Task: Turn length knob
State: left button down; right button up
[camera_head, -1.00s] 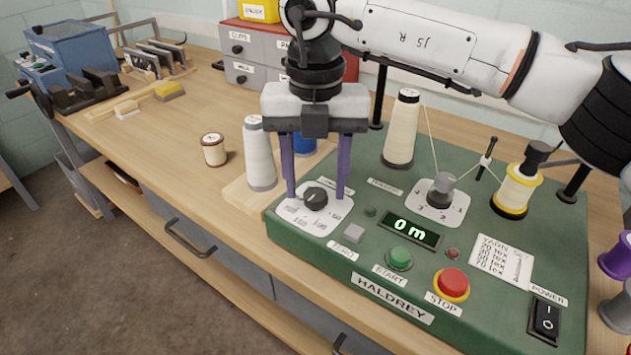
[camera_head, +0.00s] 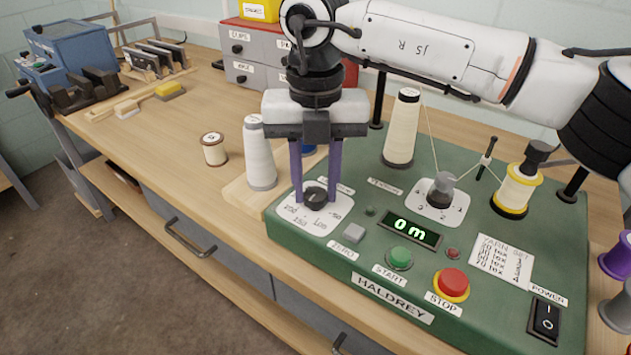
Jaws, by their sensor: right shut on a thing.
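Part of the scale's upper edge is hidden by the fingers. The green display (camera_head: 410,231) reads "0 m". My left gripper is not in view.
A second knob labelled tension (camera_head: 441,188) stands to the right. Buttons START (camera_head: 399,257) and STOP (camera_head: 451,284) sit in front. A grey cone (camera_head: 260,158) stands close left of the fingers, with a small spool (camera_head: 214,149) further left.

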aim_at(315, 194)
jog(key=n, duration=0.4)
jog(key=shift+n, duration=0.3)
jog(key=n, duration=0.4)
jog(key=shift+r+n, duration=0.1)
jog(key=shift+n, duration=0.2)
jog(key=n, duration=0.4)
jog(key=shift+p, duration=0.4)
jog(key=shift+n, duration=2)
jog(key=o, duration=1)
jog(key=shift+o, duration=0.2)
notch_tip(315, 194, up, 10)
jog(key=shift+r, duration=0.15)
